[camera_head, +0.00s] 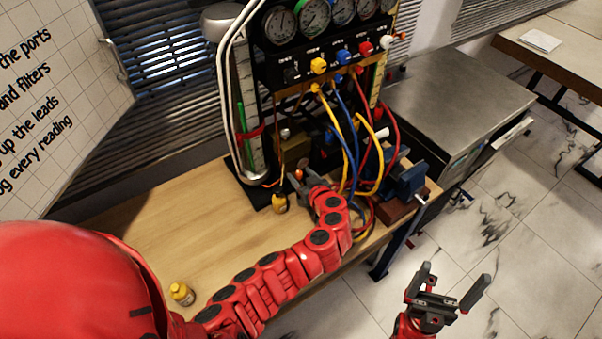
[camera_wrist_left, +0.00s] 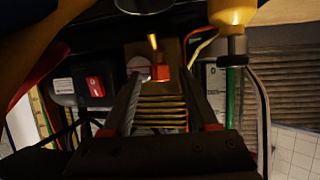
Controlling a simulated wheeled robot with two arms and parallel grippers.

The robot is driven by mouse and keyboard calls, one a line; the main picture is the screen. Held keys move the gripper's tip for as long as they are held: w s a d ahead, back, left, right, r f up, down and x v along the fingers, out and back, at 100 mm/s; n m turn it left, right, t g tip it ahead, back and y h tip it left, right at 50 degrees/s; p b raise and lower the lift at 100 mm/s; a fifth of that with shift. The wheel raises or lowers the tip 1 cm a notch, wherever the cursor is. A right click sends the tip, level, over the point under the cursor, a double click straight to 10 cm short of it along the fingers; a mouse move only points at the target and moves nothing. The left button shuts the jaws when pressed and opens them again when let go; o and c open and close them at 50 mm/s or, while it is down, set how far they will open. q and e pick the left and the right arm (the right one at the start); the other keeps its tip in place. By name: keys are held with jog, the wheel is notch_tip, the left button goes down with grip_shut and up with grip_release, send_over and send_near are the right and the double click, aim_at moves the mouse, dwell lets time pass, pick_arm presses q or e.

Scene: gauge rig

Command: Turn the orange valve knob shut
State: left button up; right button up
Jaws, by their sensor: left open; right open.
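The orange knob (camera_head: 298,174) is small and sits low at the front of the gauge rig. In the left wrist view the knob (camera_wrist_left: 160,73) shows in front of a ribbed brass block (camera_wrist_left: 163,112), between my left fingers. My left gripper (camera_head: 300,180) is open around or just short of it; I cannot tell whether a finger touches it. In the left wrist view the left gripper (camera_wrist_left: 165,88) frames the knob with a finger on each side. My right gripper (camera_head: 447,288) is open and empty, to the right of the bench above the floor.
The gauge panel (camera_head: 320,55) stands behind, with yellow, blue and red hoses hanging to the right of my left gripper. A blue vise (camera_head: 408,182) is at the bench's right end. A yellow bottle (camera_head: 182,293) stands front left. The bench's left part (camera_head: 165,225) is clear.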

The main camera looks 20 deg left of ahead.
pick_arm(q)
jog(key=shift+w+f, duration=0.1)
jog(key=shift+c, duration=0.2)
grip_shut()
